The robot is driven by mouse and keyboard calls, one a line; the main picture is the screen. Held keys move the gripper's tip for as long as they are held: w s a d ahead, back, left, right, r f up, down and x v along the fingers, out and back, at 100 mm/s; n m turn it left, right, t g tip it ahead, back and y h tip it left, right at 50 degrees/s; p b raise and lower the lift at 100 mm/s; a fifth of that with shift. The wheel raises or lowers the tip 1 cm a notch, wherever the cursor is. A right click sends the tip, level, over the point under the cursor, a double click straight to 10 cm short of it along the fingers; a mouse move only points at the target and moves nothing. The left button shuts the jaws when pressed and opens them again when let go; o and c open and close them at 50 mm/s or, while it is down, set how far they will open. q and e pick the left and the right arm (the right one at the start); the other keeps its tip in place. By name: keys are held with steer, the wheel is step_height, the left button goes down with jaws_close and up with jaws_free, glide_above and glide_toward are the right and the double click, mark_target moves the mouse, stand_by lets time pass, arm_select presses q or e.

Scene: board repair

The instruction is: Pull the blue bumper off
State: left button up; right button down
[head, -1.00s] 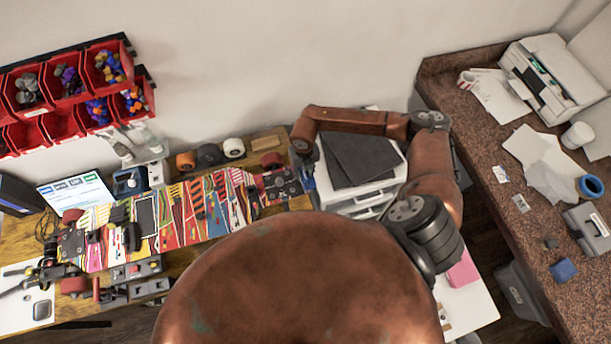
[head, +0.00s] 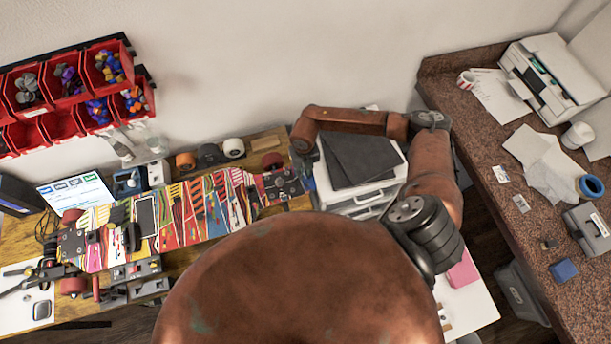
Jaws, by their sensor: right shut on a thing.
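The skateboard (head: 195,208), with a colourful striped deck, lies on the wooden workbench at the left, with dark trucks and red wheels at its ends. My right arm reaches over from the right, and its right gripper (head: 303,170) points down beside the board's right end. It is shut, with the small thing in its jaws mostly hidden by the wrist and too small to make out clearly. My left gripper is not in view.
A white drawer unit (head: 357,203) with dark sheets on top stands right of the bench. Loose wheels (head: 209,154) line the bench's back. Red bins (head: 66,82) hang on the wall. A brown counter (head: 520,215) with papers and a printer is at the right.

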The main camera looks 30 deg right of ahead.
steer(key=shift+r, duration=0.1)
steer(key=shift+r+p, duration=1.25)
steer(key=shift+r, duration=0.7)
steer(key=shift+r, duration=0.1)
step_height(320, 180, up, 7)
steer(key=p, duration=0.4)
